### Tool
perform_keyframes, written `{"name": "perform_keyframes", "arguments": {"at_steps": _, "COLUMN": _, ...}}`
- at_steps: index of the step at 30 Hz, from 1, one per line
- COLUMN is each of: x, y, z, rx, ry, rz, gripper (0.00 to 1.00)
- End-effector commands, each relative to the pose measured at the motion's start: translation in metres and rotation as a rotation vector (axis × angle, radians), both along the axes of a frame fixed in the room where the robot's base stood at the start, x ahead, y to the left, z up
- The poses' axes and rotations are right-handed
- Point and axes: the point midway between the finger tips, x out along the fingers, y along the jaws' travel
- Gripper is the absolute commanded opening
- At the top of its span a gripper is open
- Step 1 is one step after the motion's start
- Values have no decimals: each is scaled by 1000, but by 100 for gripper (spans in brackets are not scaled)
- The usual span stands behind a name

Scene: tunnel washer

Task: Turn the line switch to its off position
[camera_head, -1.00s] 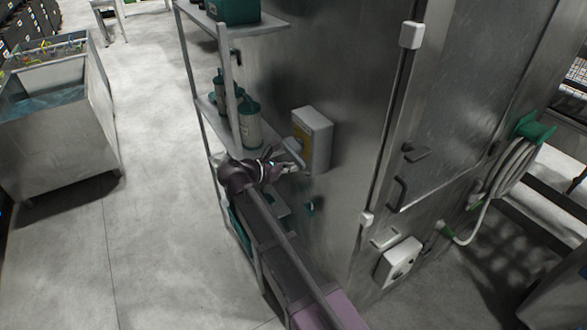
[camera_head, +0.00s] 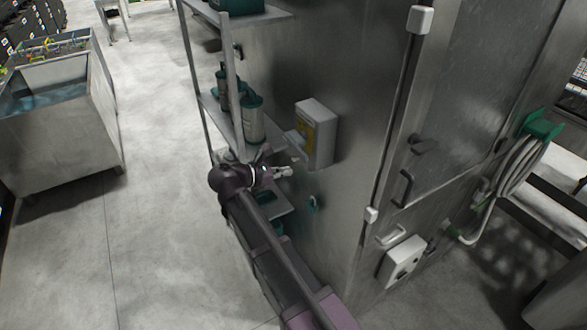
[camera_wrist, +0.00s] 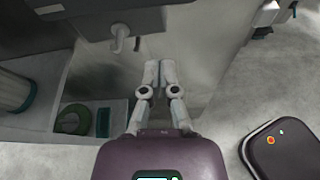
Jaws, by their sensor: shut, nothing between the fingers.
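A pale box with a yellow label (camera_head: 318,135) is mounted on the steel wall, and I take it to be the line switch. In the wrist view its underside (camera_wrist: 92,22) shows at the top, with a grey lever-like handle (camera_wrist: 119,36) hanging from it. I cannot tell which position the handle marks. My gripper (camera_head: 288,171) is just below and left of the box. In the wrist view my gripper (camera_wrist: 160,64) has its fingertips together and empty, to the right of and below the handle, apart from it.
A second white box (camera_head: 402,262) is low on the wall, near a door handle (camera_head: 404,187) and a green hose reel (camera_head: 540,124). Open floor lies at left.

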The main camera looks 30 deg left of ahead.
Motion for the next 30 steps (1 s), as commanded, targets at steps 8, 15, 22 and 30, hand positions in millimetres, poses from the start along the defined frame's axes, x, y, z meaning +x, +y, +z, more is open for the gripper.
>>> {"name": "perform_keyframes", "arguments": {"at_steps": 8, "x": -36, "y": 17, "z": 17, "rx": 0, "ry": 0, "rz": 0, "gripper": 0}}
{"name": "perform_keyframes", "arguments": {"at_steps": 15, "x": -55, "y": 26, "z": 23, "rx": 0, "ry": 0, "rz": -2, "gripper": 0}}
{"name": "perform_keyframes", "arguments": {"at_steps": 22, "x": -59, "y": 27, "z": 23, "rx": 0, "ry": 1, "rz": -4, "gripper": 0}}
{"name": "perform_keyframes", "arguments": {"at_steps": 30, "x": -56, "y": 29, "z": 21, "rx": -8, "ry": 4, "rz": -4, "gripper": 0}}
